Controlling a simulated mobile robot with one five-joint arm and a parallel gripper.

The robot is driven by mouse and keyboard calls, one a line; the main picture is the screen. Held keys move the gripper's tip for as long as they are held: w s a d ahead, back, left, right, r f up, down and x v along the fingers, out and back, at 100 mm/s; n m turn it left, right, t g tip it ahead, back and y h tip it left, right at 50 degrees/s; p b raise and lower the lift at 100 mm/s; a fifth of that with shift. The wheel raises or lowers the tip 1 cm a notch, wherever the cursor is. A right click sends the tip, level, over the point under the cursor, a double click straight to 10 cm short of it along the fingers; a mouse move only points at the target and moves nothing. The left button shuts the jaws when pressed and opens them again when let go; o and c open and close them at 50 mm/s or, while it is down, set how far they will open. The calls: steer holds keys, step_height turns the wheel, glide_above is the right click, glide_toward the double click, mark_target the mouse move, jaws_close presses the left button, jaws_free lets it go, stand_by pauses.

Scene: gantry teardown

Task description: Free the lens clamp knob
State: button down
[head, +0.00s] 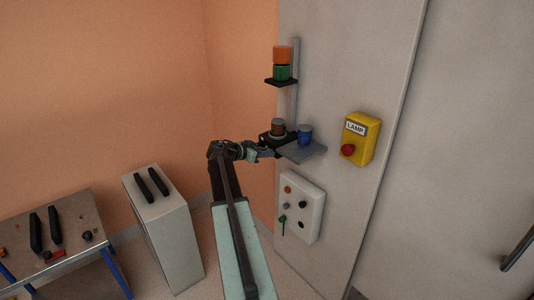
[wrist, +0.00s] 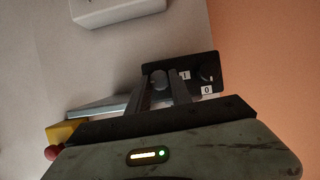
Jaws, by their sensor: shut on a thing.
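In the wrist view a black plate (wrist: 196,66) carries a rounded grey knob (wrist: 158,79) and a dark knob (wrist: 207,72), with white labels "1" and "0" beside them. My gripper (wrist: 162,85) is shut on the grey knob, which I take as the lens clamp knob; its two fingers stand on either side of it and partly hide it. In the head view my gripper (head: 273,153) reaches the black lower bracket (head: 266,139) on the wall panel. A brown and grey cylinder (head: 278,129) stands on that bracket. The knob itself is hidden there.
A yellow LAMP box (head: 366,136) with a red button is further right. A white control panel (head: 312,205) is below. An upper bracket (head: 281,82) holds orange and green cylinders.

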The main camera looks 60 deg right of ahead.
steer(key=shift+w+a+f+n+g+h+b, duration=0.1)
steer(key=shift+f+n+g+b, duration=0.1)
steer(key=shift+n+g+b, duration=1.35)
steer(key=shift+w+d+f+n+g+h+b, duration=0.15)
steer(key=shift+n+g+b, duration=0.7)
steer(key=shift+n+b, duration=1.45)
steer(key=shift+w+a+f+n+g+h+b, duration=0.15)
steer(key=shift+n+g+b, duration=1)
steer(key=shift+n, duration=1.5)
steer(key=c, duration=1.2)
jaws_free()
steer(key=shift+o, duration=0.2)
steer(key=v, duration=0.7)
steer(key=shift+w+a, duration=0.3)
